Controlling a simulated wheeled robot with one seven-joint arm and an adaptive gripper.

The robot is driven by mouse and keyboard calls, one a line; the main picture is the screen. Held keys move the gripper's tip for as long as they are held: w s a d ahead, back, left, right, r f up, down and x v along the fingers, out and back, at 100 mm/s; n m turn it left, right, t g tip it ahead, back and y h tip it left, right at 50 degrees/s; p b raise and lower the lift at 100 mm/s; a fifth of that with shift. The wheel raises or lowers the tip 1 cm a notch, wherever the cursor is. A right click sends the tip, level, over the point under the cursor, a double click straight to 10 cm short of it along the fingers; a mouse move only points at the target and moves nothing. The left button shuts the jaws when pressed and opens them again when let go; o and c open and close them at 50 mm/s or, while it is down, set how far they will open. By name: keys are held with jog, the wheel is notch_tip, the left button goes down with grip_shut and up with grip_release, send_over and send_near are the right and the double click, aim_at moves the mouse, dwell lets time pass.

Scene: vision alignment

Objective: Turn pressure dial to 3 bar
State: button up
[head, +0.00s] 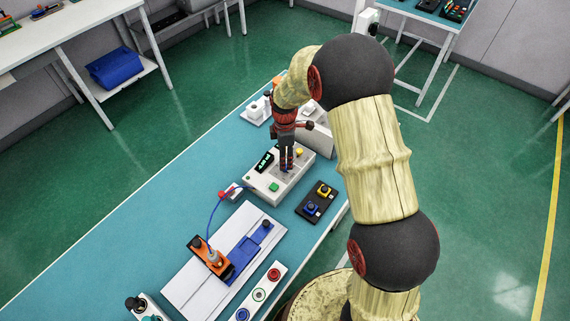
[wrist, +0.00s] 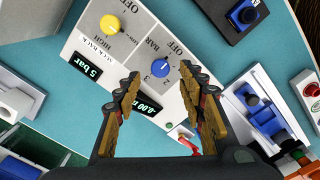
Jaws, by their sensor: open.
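The white control box (head: 262,198) stands on the blue-green bench, and its sloped face fills the middle of the wrist view (wrist: 185,92). The blue dial (wrist: 160,68) sits on that face beside the labels BAR, OFF, 2 and 3. Its exact setting is too small to read. A yellow knob (wrist: 110,24), marked HIGH, is up and left of it. One display (wrist: 84,66) reads "5 bar"; another display (wrist: 147,106) is partly covered by a finger. My gripper (wrist: 164,78) is open and empty, its fingertips either side of the blue dial in the picture. In the head view my gripper (head: 287,168) is over the box and hides the dial.
A black box with blue and yellow knobs (head: 317,202) stands right of the control box. A white fixture with blue and orange parts (head: 225,262) lies nearer on the bench (head: 130,235). White parts (head: 254,110) stand behind. The bench's left side is clear.

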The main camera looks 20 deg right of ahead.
jog(key=shift+f, duration=2)
jog(key=shift+c, duration=0.2)
grip_shut()
